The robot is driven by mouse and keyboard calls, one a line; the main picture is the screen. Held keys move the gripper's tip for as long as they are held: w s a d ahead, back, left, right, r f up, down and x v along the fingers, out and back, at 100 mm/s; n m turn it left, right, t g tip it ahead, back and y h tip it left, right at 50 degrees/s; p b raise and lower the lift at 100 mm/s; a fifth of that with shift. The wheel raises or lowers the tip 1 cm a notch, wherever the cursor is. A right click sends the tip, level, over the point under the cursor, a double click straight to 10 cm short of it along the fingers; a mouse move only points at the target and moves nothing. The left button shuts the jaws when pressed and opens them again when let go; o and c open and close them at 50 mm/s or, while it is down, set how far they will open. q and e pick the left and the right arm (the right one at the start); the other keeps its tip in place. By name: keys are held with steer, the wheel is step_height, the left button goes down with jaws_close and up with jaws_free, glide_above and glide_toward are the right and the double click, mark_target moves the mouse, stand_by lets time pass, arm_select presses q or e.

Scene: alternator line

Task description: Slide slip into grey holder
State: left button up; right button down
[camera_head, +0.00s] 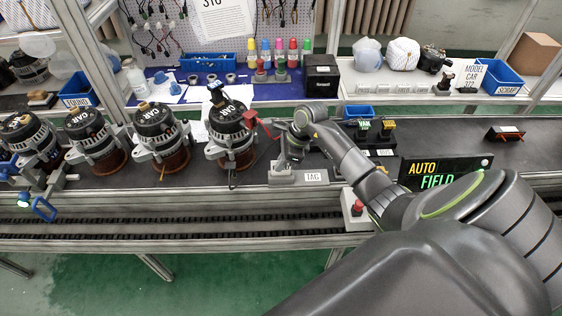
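A grey holder (283,178) with a white label reading "TAG" (313,177) stands at the front edge of the dark line, in the middle of the camera_head view. My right gripper (289,158) points down just above and behind this holder. Its fingers are small and dark here, so I cannot tell whether they are open or shut, or whether they hold a slip. No slip can be made out clearly at the holder. White paper (197,131) shows behind the alternators, partly hidden. My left gripper is not in view.
Several alternators (163,137) stand left of the holder; the nearest (231,132) has a red clamp (250,118) and cable close to my gripper. An "AUTO FIELD" display (445,172) and red button (357,207) are at right. The line right of the display looks mostly clear.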

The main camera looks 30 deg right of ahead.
steer(key=shift+f, duration=0.2)
steer(key=c, duration=1.7)
jaws_free()
steer(key=shift+r, duration=0.1)
steer(key=shift+r, duration=0.2)
steer(key=shift+d+r, duration=0.2)
steer(key=b+v, duration=0.3)
steer(key=v, duration=0.8)
steer(key=shift+r, duration=0.25)
